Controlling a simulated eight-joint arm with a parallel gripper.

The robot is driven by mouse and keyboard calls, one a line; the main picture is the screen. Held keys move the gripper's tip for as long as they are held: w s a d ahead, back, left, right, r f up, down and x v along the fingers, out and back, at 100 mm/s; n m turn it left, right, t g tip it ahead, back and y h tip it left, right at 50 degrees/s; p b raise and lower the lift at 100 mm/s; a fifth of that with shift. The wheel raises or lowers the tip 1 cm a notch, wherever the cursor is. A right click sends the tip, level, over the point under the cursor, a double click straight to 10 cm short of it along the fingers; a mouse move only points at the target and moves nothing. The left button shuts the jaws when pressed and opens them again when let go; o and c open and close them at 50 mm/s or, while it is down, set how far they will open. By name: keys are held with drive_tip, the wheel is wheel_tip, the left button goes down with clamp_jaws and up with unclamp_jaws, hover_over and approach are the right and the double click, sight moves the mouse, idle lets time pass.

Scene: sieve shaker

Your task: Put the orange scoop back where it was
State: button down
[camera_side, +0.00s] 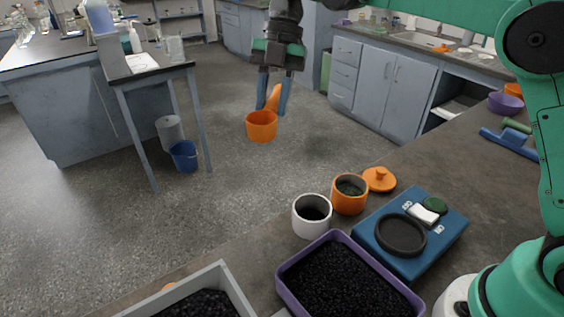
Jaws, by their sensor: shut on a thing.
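The orange scoop (261,126) hangs in the air in the upper middle of the side view, its cup low and its handle rising to the upper right. My gripper (272,95) points down with its blue-grey fingers shut on the scoop's handle. The scoop is apart from everything on the bench as seen here. The inside of its cup is mostly hidden.
On the bench (430,165) stand a white cup (312,228), an orange jar (349,207), its orange lid (379,180) and a blue device (452,232) with a black ring. A purple tray (283,278) and a grey-white tray (238,290) hold black grains. A blue-handled tool (508,140) lies at right.

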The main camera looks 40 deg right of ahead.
wheel_tip(320, 180, down, 17)
drive_tip(key=a, duration=0.2)
drive_tip(key=shift+n, duration=0.3)
drive_tip(key=s+a, duration=0.2)
drive_tip(key=a, duration=0.1)
drive_tip(key=s+a, duration=0.2)
drive_tip(key=a, duration=0.2)
drive_tip(key=s+a, duration=0.3)
drive_tip(key=a, duration=0.1)
drive_tip(key=shift+s, duration=0.1)
drive_tip(key=a, duration=0.1)
drive_tip(key=s+a, duration=0.1)
drive_tip(key=s+a+f, duration=0.1)
drive_tip(key=shift+s+a, duration=0.25)
drive_tip(key=shift+a, duration=0.15)
drive_tip(key=shift+f, duration=0.25)
drive_tip(key=shift+f, duration=0.15)
drive_tip(key=c, duration=0.6)
unclamp_jaws()
